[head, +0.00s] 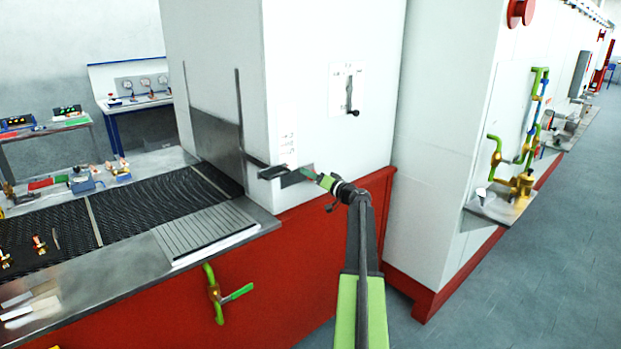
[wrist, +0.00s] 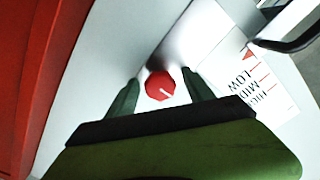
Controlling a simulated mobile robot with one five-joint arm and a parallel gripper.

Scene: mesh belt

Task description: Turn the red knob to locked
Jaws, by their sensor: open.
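The red knob (wrist: 159,86) shows in the wrist view on a white panel. A short white mark on its face runs from near the centre toward the lower right. My gripper (wrist: 161,80) is open, with one dark green finger on each side of the knob. A gap shows between each finger and the knob, so I cannot see contact. In the head view my gripper (head: 305,174) is at the white cabinet's face, below a small printed label (head: 288,145). I cannot make out the knob there.
In the wrist view a label (wrist: 246,88) reads LOW, MID, HIGH right of the knob, near a dark bent bar (wrist: 292,38). In the head view a black-ended lever (head: 350,100) is above right, and a mesh belt (head: 140,210) lies left.

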